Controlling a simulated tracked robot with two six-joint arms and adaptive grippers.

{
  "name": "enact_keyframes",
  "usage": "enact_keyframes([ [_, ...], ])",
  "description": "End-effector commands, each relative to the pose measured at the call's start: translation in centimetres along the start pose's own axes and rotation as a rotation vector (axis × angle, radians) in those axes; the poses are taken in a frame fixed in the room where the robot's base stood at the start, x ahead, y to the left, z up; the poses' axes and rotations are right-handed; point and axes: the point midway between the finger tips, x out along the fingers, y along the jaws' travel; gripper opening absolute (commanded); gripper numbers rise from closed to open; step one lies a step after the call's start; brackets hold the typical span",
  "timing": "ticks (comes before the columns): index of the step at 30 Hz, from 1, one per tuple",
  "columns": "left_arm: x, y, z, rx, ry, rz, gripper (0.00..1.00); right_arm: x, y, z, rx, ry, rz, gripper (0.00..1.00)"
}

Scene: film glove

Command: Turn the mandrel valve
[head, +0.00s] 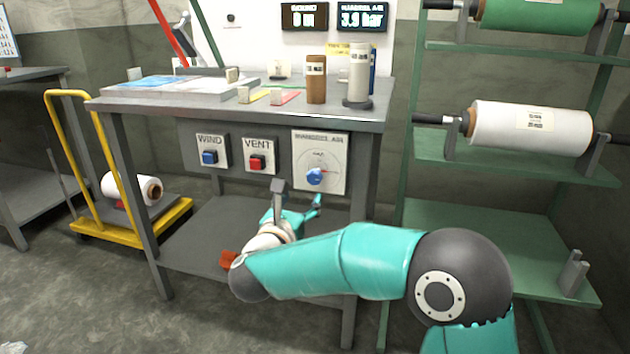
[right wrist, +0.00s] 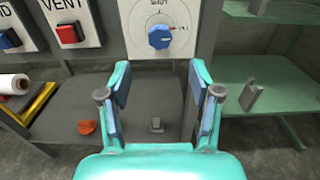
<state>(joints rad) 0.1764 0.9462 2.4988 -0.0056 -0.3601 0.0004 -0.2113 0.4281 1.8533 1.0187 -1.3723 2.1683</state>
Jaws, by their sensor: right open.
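The mandrel valve (head: 315,176) is a round blue knob on a white dial plate on the front of the workbench, right of the VENT button. In the right wrist view the blue knob (right wrist: 160,36) stands ahead of my right gripper (right wrist: 158,90), above the gap between its fingers. My right gripper (head: 300,212) is open and empty, a little below and in front of the knob, apart from it. In the head view my arm and wrist partly cover the gripper. My left gripper is not in view.
The WIND button (head: 210,157) and the VENT button (head: 257,163) sit left of the dial. Above, the bench top (head: 215,110) holds cylinders and flat items. A green rack (head: 490,147) with rolls stands at right. A yellow cart (head: 110,240) stands at left.

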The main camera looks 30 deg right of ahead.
Motion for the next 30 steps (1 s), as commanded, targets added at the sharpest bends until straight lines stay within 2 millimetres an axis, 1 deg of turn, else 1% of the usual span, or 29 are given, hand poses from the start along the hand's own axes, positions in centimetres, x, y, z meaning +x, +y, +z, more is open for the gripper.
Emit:
enact_keyframes([
  [1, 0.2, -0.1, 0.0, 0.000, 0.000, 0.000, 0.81, 1.3, -0.1, -0.2, -0.001, 0.000, -0.004, 0.64],
  [9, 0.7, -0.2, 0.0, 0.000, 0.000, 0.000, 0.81, 7.1, -0.1, -0.2, -0.001, 0.000, -0.003, 0.64],
  [12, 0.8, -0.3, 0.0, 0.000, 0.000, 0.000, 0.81, 8.8, -0.1, -0.2, -0.003, 0.000, -0.002, 0.64],
  [15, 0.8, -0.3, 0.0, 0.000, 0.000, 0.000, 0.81, 10.0, 0.0, -0.1, -0.003, 0.000, 0.000, 0.64],
  [18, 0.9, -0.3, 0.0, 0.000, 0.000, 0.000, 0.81, 10.8, 0.0, -0.1, -0.004, 0.000, 0.000, 0.64],
  [21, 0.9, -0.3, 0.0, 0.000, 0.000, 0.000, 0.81, 11.2, 0.0, -0.1, -0.003, 0.000, 0.001, 0.64],
  [29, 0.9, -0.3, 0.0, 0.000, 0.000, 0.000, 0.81, 11.3, 0.0, -0.1, -0.004, 0.000, 0.001, 0.64],
  [30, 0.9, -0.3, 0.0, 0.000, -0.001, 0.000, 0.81, 11.3, 0.0, -0.1, -0.004, 0.000, 0.001, 0.60],
])
